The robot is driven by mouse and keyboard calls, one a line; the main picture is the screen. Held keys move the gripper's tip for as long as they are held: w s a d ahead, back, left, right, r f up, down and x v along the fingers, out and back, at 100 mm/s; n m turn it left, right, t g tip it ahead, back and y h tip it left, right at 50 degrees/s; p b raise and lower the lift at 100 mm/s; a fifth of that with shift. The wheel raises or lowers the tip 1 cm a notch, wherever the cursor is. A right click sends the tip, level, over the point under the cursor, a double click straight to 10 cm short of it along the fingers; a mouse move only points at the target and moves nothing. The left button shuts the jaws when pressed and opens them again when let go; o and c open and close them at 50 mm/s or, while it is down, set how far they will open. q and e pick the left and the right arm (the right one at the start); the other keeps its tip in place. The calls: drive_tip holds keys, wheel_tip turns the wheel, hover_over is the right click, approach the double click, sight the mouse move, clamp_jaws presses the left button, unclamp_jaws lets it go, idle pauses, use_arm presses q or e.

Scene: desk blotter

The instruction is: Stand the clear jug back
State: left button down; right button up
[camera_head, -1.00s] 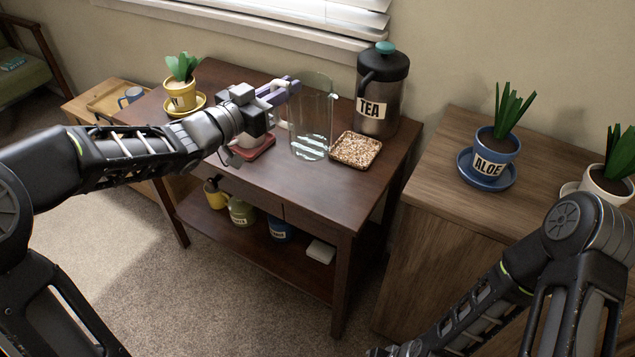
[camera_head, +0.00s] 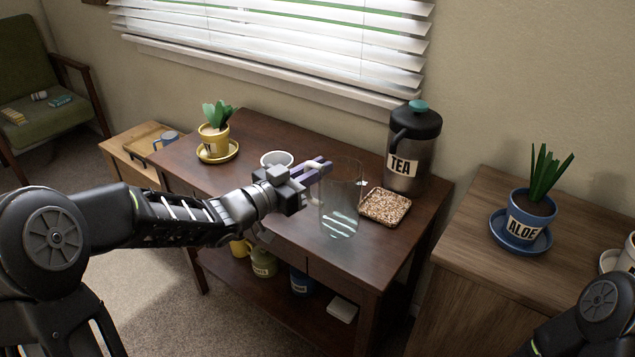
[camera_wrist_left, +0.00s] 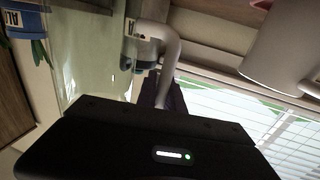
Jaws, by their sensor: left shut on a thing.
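The clear jug (camera_head: 341,205) is upright at the front right of the dark wooden table (camera_head: 255,130), with pale stripes low on its wall. My left gripper (camera_head: 320,168) is shut on its left side, near the top. The jug's glass also fills the left part of the left wrist view (camera_wrist_left: 88,50). I cannot tell whether its base touches the table. My right gripper is outside the head view; only part of that arm shows at the lower right.
A square tray of grains (camera_head: 385,207) lies right of the jug, with the TEA dispenser (camera_head: 407,165) behind it. A white mug (camera_head: 277,158) stands behind my left gripper. A yellow potted plant (camera_head: 214,139) is at the back left. The ALOE pot (camera_head: 522,222) is on the right cabinet.

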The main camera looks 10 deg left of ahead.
use_arm(q)
drive_tip(key=shift+f+b, duration=0.4)
drive_tip(key=shift+f, duration=1.4)
drive_tip(key=c, duration=1.9)
unclamp_jaws()
drive_tip(key=shift+f, duration=0.1)
drive_tip(key=o, duration=0.4)
drive_tip(key=shift+o, duration=0.2)
drive_tip(key=p+v, duration=0.1)
drive_tip(key=v, duration=1.1)
